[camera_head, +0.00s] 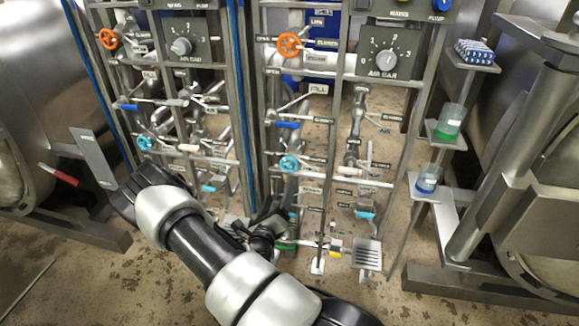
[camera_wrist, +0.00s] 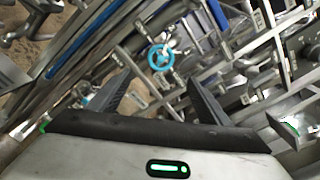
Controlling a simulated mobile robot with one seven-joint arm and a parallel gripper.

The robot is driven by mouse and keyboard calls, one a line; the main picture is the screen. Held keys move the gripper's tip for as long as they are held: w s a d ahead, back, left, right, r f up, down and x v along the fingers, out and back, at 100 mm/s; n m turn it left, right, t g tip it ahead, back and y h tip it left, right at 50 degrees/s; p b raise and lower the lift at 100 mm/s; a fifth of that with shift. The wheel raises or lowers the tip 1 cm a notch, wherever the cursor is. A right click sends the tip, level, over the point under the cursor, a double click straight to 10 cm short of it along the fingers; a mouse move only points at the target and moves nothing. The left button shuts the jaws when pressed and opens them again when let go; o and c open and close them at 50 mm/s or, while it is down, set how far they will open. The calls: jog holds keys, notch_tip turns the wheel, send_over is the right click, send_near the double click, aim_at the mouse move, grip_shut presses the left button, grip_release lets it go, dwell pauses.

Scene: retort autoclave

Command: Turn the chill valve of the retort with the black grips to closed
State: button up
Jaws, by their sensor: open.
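Two light blue handwheels show in the head view, one on the left pipe panel (camera_head: 145,144) and one on the right pipe panel (camera_head: 289,164). The labels beside them are too small to read, so I cannot tell which valve is the chill valve. No black grips can be made out on either retort. In the wrist view, one light blue handwheel (camera_wrist: 160,57) lies beyond my gripper (camera_wrist: 159,77), between its fingertips as pictured. My gripper is open, with nothing between the fingers. In the head view, my arm covers the lower part of the left panel.
Each panel also has an orange handwheel (camera_head: 108,39) (camera_head: 289,45), a dial box (camera_head: 181,46) (camera_head: 384,62) and blue lever handles. Retort vessels stand at both sides; the left one has a red handle (camera_head: 65,178). Small shelves hold a green beaker (camera_head: 449,122) and a blue beaker (camera_head: 428,179).

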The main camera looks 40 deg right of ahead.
aim_at(289, 167)
jog(key=b+x, duration=0.2)
jog(key=x, duration=1.4)
jog(key=shift+s+b, duration=0.1)
jog(key=shift+b, duration=0.25)
jog(key=shift+r, duration=0.1)
jog(key=c, duration=1.1)
